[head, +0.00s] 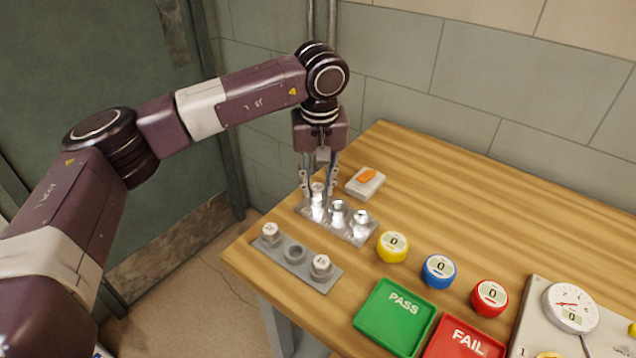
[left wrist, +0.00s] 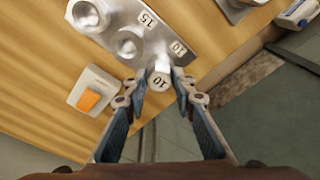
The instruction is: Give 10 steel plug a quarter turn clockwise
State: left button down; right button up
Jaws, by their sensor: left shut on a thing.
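The 10 steel plug (left wrist: 161,79) has a pale top marked 10 and stands between the fingers of my left gripper (left wrist: 163,90) in the left wrist view. In the head view my left gripper (head: 318,182) points down and is shut on this plug (head: 318,201), at the far-left end of a shiny steel plate (head: 350,235). The plate bears 15 and 10 labels in the left wrist view. Two more steel plugs (head: 338,213) stand on it beside the held one. My right gripper is not in view.
A grey holder (head: 295,255) with two white-topped plugs (head: 320,266) lies nearer. A white box with an orange switch (head: 367,177) is behind. Yellow, blue and red dials (head: 392,246), a green PASS tray (head: 390,335) and a red FAIL tray (head: 465,338) are to the right.

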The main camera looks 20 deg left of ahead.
pick_arm(q)
jog(key=shift+f, duration=0.15)
dwell(0.3)
jog(key=shift+s+a+m, duration=0.1)
jog(key=shift+s+m, duration=0.05)
jog(key=shift+m, duration=1.35)
jog(key=shift+f, duration=0.1)
jog(key=shift+m, duration=0.4)
jog(key=shift+m+h, duration=0.3)
jog(key=shift+m, duration=0.8)
jog(key=shift+a+f+m, duration=0.1)
jog(key=shift+m, duration=1.3)
